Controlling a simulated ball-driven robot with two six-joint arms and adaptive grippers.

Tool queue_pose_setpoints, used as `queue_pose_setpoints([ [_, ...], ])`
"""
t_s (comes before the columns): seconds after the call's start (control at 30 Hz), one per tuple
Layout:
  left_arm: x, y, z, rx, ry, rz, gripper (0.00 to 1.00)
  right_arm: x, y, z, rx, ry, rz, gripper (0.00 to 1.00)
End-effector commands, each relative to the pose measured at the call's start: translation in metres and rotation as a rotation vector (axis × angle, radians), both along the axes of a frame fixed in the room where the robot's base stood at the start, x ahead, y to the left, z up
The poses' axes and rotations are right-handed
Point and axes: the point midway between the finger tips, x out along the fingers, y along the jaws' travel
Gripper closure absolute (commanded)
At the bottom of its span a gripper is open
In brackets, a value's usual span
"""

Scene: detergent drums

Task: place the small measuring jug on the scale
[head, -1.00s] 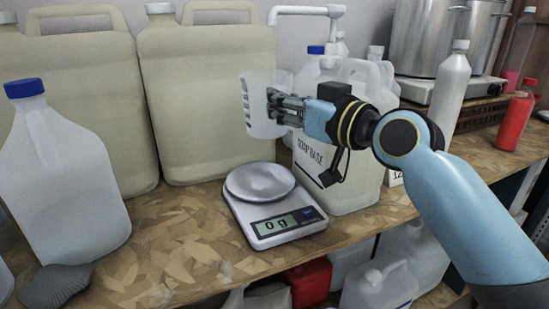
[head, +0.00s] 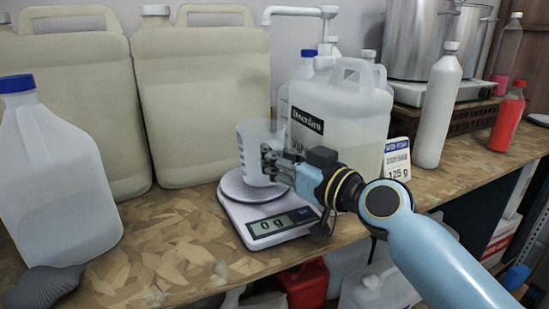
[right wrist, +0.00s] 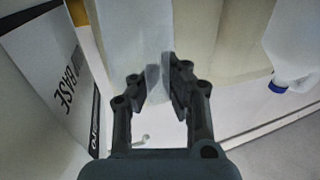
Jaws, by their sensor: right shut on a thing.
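The small measuring jug (head: 253,143), translucent with markings, is upright over the pan (head: 238,189) of the white scale (head: 248,215). The scale's display reads 0 g. The jug's base looks level with the pan or just above it; I cannot tell whether they touch. My right gripper (head: 270,164) is shut on the jug's right side. My left gripper is not in view.
A labelled white jug (head: 350,125) stands close behind my right gripper. Large beige drums (head: 205,85) stand behind the scale. A blue-capped jug (head: 60,180) and a dark ribbed object (head: 40,286) are at the left. The worktop (head: 165,245) left of the scale is clear.

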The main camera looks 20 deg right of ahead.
Motion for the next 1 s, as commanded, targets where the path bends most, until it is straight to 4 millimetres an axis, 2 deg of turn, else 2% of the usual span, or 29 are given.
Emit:
queue_pose_setpoints([
  [0.1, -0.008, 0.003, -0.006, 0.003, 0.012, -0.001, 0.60, 0.000, 0.000, -0.004, 0.000, 0.000, 0.000, 1.00],
  [0.2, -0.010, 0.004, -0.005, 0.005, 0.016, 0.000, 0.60, 0.000, 0.000, -0.003, 0.000, 0.000, 0.000, 0.84],
  [0.33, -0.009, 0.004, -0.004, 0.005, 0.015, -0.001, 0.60, 0.000, 0.000, -0.003, 0.000, 0.000, 0.000, 0.68],
  [0.57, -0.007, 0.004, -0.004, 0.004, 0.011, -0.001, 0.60, 0.000, 0.000, -0.003, 0.000, 0.000, 0.000, 0.68],
  [0.7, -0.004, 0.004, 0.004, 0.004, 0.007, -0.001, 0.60, 0.000, 0.000, 0.004, 0.000, 0.000, 0.000, 0.68],
  [0.87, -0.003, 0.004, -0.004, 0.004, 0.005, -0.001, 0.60, -0.031, -0.010, -0.002, -0.004, 0.004, 0.003, 0.68],
  [1.0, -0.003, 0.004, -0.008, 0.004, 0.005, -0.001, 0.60, -0.063, -0.021, -0.002, -0.005, 0.003, 0.004, 0.68],
])
